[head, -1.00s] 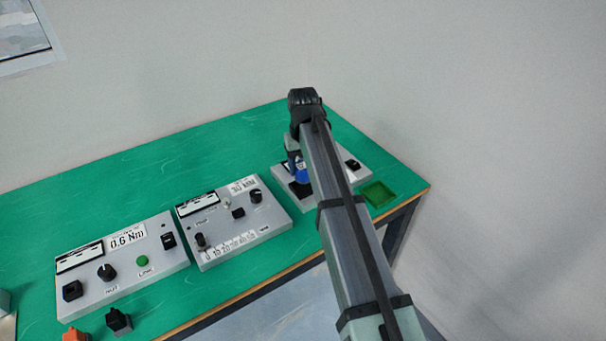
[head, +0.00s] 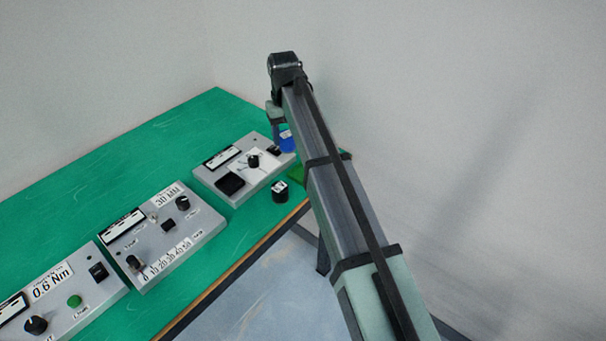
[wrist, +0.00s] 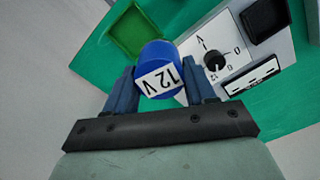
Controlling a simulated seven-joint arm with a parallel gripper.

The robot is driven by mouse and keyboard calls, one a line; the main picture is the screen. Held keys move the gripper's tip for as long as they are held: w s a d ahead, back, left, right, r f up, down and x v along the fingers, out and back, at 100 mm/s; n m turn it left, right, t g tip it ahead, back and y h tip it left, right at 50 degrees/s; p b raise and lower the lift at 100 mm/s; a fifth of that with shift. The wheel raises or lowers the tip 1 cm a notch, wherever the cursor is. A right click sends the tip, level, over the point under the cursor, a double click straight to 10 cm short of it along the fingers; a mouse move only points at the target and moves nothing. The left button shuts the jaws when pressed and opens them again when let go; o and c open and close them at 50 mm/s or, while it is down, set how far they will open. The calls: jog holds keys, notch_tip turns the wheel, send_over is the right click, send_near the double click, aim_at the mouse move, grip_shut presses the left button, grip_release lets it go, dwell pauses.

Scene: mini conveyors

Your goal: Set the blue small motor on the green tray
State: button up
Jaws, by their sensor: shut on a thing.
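The blue small motor (wrist: 156,58), with a white "12 V" label, is held between the fingers of my gripper (wrist: 162,90) in the wrist view. In the head view the tray (head: 297,173) is partly covered by my arm. The motor appears to be above the table and apart from the tray.
A grey control box (head: 222,174) with a knob and black square stands left of the tray. A small black cylinder (head: 280,191) stands near the table's front edge. Two more control boxes (head: 165,235) (head: 70,295) stand further left. The green table (head: 100,180) is clear behind them.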

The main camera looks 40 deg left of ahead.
jog(key=w+d+f, duration=0.1)
jog(key=w+d, duration=0.3)
jog(key=shift+s+a+f+n, duration=0.1)
jog(key=shift+f+n, duration=0.35)
jog(key=shift+f, duration=1.2)
jog(key=shift+s+a+f+n, duration=0.1)
jog(key=shift+f+n, duration=0.3)
jog(key=shift+f, duration=1.3)
jog(key=shift+s+a+f+n, duration=0.1)
jog(key=shift+f+n, duration=0.35)
jog(key=shift+f, duration=1.2)
jog(key=shift+f, duration=0.15)
jog(key=o, duration=1.3)
jog(key=shift+o, duration=0.2)
notch_tip(320, 180, up, 12)
jog(key=shift+w, duration=0.1)
